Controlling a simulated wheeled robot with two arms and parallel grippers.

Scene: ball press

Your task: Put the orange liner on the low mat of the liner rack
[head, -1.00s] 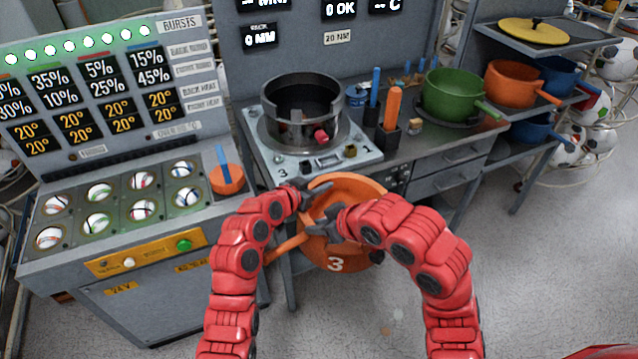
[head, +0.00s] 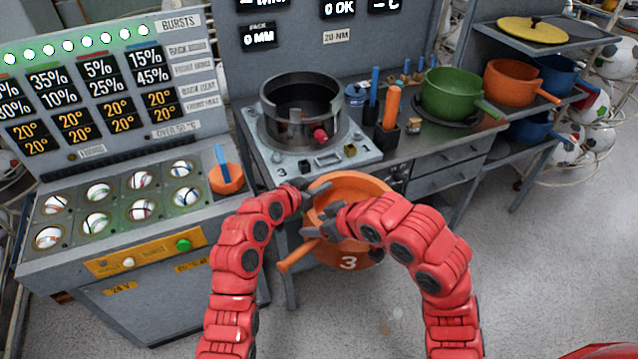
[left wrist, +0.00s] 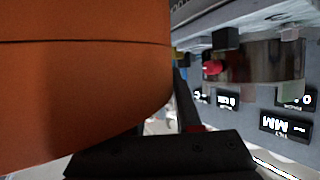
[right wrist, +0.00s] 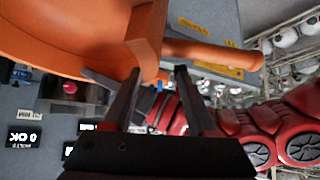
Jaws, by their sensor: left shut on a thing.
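An orange pot-like liner (head: 366,262) marked 3 hangs in front of the press bench, its handle (head: 296,256) pointing lower left. My left gripper (head: 318,190) is shut on its upper rim. The liner's orange wall (left wrist: 85,85) fills the left of the left wrist view. My right gripper (head: 318,224) is at the liner's handle side; in the right wrist view its fingers (right wrist: 158,75) are apart, close to an orange lug. I cannot tell contact. The liner rack (head: 497,43) stands at the right. Which surface is its low mat is unclear.
The press ring (head: 283,105) is on the bench behind the liner. A green pot (head: 450,92) stands on a dark mat right of it. Another orange pot (head: 514,84) and blue pots (head: 530,128) sit on the rack. Floor (head: 545,265) at right is clear.

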